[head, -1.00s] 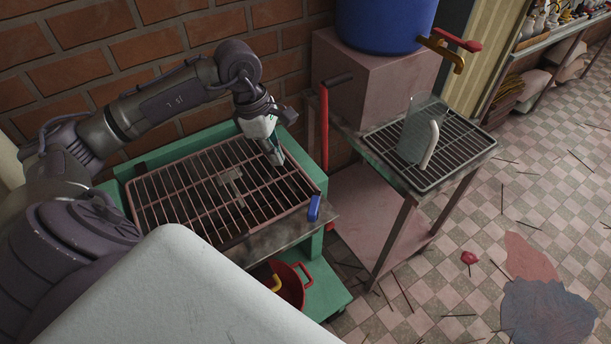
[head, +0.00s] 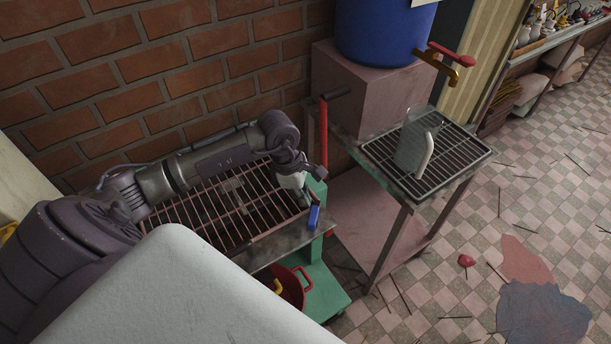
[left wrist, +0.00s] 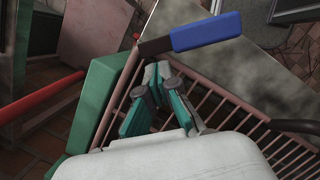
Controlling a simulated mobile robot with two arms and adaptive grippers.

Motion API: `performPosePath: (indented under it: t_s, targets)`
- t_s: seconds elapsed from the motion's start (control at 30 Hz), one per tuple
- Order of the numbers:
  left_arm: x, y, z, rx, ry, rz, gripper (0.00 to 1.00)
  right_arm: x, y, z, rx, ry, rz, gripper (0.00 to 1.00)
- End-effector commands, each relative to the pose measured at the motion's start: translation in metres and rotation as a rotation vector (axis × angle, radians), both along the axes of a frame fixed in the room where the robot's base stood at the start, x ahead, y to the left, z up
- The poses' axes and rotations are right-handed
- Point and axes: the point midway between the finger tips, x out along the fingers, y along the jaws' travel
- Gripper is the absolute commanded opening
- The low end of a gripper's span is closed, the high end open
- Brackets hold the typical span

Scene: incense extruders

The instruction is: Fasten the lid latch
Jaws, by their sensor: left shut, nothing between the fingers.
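The lid is a pinkish barred grille (head: 225,208) lying flat over the green-framed machine (head: 314,190); it also shows in the left wrist view (left wrist: 215,108). The latch has a blue handle (head: 313,217) at the lid's right front corner. In the left wrist view the blue handle (left wrist: 205,31) sits on a dark bar, just beyond my fingertips. My left gripper (head: 306,207) is shut and empty, close beside the blue handle; in the left wrist view its fingertips (left wrist: 157,70) point at the dark bar. I cannot tell whether they touch it. My right gripper is not in view.
A red lever (head: 323,140) with a dark grip stands behind the machine's right side. A red pot (head: 292,288) is below the front edge.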

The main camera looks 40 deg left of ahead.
Motion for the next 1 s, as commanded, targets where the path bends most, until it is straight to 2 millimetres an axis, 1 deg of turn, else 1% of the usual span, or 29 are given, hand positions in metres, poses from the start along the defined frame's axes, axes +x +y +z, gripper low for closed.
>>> performPosePath:
  t_s: [0.1,0.47,0.7,1.0]
  targets:
    - [0.002,-0.004,0.000,0.001,0.001,0.001,0.00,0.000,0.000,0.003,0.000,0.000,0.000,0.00]
    - [0.002,-0.004,0.000,0.001,0.000,0.000,0.00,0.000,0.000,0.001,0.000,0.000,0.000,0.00]
    - [0.004,-0.005,-0.002,0.002,0.000,-0.044,0.00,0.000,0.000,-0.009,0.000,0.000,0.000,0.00]
    - [0.006,-0.007,-0.001,0.001,-0.001,-0.087,0.00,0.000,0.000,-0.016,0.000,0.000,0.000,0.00]
